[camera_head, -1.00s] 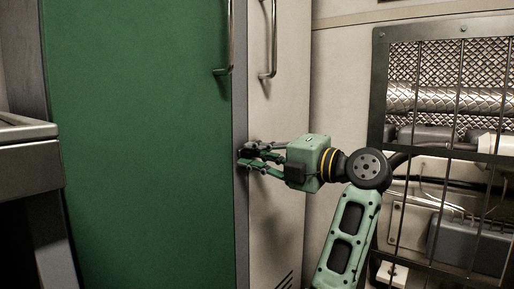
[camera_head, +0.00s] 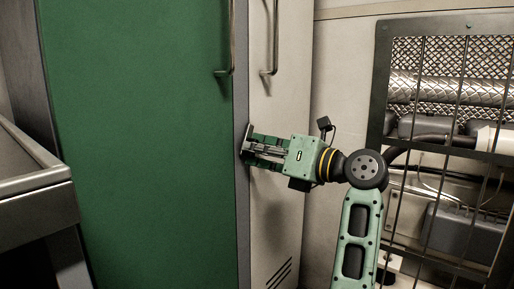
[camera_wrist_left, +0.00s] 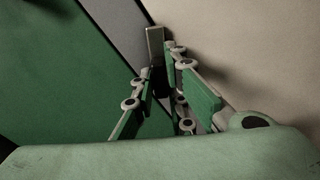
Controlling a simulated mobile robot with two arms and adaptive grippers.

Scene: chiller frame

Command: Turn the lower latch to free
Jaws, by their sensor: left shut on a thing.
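The lower latch (camera_wrist_left: 155,44) shows in the left wrist view as a small dark block by the grey edge strip between the green door and the pale panel. My left gripper (camera_head: 248,146) is shut on it, with a finger on either side; the fingertips also show in the left wrist view (camera_wrist_left: 160,64). In the head view the fingers cover the latch, so its exact angle cannot be told there. The green door (camera_head: 135,150) looks closed against the strip. My right gripper is not in view.
Two upright bar handles, one on the green door (camera_head: 232,40) and one on the pale panel (camera_head: 275,40), are above the gripper. A metal counter (camera_head: 35,200) stands at the left. A barred grille (camera_head: 384,90) over pipes is at the right.

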